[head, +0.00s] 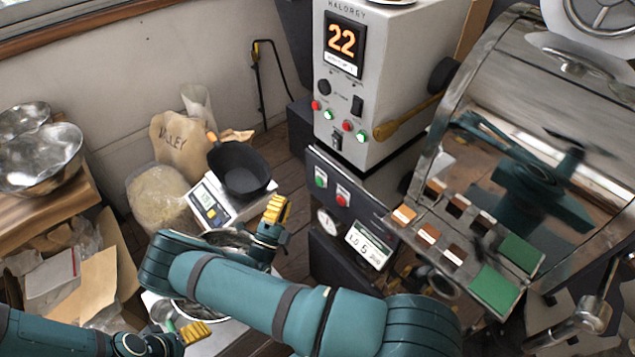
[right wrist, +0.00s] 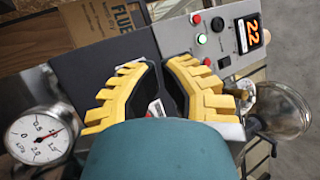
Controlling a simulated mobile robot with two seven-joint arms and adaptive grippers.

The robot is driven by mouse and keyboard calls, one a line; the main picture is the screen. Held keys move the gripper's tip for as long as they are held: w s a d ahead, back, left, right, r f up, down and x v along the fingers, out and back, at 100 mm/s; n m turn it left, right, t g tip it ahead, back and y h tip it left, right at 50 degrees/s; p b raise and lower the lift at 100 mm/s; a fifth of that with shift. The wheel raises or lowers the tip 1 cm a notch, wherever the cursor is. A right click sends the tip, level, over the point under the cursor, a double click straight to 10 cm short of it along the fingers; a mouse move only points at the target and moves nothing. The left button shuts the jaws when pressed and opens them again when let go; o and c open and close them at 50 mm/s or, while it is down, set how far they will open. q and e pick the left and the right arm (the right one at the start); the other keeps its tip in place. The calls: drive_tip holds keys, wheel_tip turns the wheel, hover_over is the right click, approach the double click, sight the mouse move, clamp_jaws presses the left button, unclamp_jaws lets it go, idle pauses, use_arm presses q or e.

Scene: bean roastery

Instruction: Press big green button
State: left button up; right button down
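The big green button (head: 320,179) is on the dark lower panel of the roaster cabinet, left of a red button (head: 342,198). My right gripper (head: 272,218) is left of and below the green button, apart from it in the head view. In the right wrist view its yellow fingers (right wrist: 161,88) face the panel with a narrow gap between them, holding nothing; I cannot make out the green button there. My left gripper (head: 192,333) is low at the left; its finger spacing is unclear.
Above is a grey control box (head: 350,85) with a 22 display and small lights. A gauge (right wrist: 40,136) and a label sit below the buttons. A scale (head: 210,203) with a black pan (head: 240,168) stands left of my right gripper. A sample tray (head: 495,290) juts out right.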

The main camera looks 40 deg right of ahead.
drive_tip(key=d, duration=0.9)
drive_tip(key=shift+w, duration=0.3)
idle(1.2)
drive_tip(key=shift+d, duration=0.35)
drive_tip(key=shift+w+d, duration=0.1)
drive_tip(key=shift+d, duration=0.3)
idle(0.9)
drive_tip(key=shift+a, duration=0.8)
drive_tip(key=a, duration=0.5)
drive_tip(key=shift+s+b, duration=0.3)
